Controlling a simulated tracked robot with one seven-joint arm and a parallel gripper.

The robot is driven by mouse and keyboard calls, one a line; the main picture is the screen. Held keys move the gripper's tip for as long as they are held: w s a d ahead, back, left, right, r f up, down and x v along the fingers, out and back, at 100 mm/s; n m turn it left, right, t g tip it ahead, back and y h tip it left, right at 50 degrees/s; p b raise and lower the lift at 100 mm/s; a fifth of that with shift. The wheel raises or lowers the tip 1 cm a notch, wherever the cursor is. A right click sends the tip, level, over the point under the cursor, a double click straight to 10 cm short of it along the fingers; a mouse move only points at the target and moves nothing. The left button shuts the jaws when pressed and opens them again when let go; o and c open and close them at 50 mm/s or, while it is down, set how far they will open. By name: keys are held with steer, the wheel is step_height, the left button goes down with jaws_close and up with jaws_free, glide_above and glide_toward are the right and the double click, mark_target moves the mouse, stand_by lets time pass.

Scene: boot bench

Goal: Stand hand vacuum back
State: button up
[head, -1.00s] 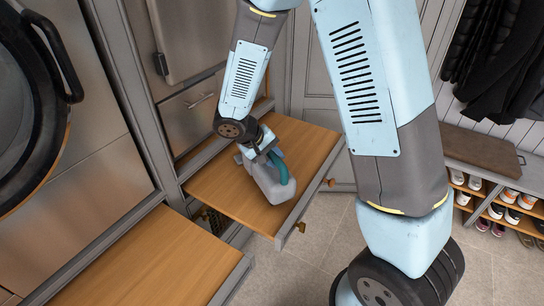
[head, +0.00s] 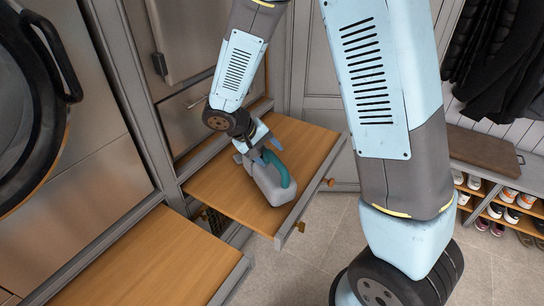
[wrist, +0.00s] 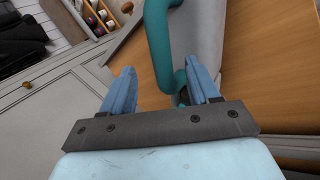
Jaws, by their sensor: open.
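The hand vacuum (head: 268,187), a grey body with a teal looped handle (head: 288,172), lies slantwise on the pulled-out wooden shelf (head: 222,195). My gripper (head: 268,147) is open and empty at the upper end of the vacuum, close to the handle. In the wrist view, the blue fingers of my gripper (wrist: 161,80) are spread apart. The teal handle (wrist: 157,45) runs ahead of them, and its lower part passes close beside the right finger. I cannot tell whether they touch. The grey body (wrist: 207,30) is partly hidden behind the right finger.
A second wooden surface (head: 150,262) stands out at the lower left, beside the round-doored appliance (head: 30,100). Steel drawer fronts (head: 190,115) stand behind the shelf. A shoe rack (head: 500,200) and dark coats (head: 500,60) are at the right. Open tiled floor (head: 310,260) lies before the shelf.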

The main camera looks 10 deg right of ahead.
steer(key=v, duration=1)
steer(key=shift+a+r, duration=0.15)
steer(key=shift+r, duration=0.1)
steer(key=s+d+r+m+t+y, duration=0.1)
steer(key=s+d+r+m+y, duration=0.1)
steer(key=s+d+r, duration=0.6)
steer(key=s+d+r+m+t+y, duration=0.2)
steer(key=s+d+r+y, duration=0.2)
steer(key=s+d+r, duration=0.4)
steer(key=d+r, duration=0.1)
steer(key=d, duration=0.5)
steer(key=shift+s+d, duration=0.4)
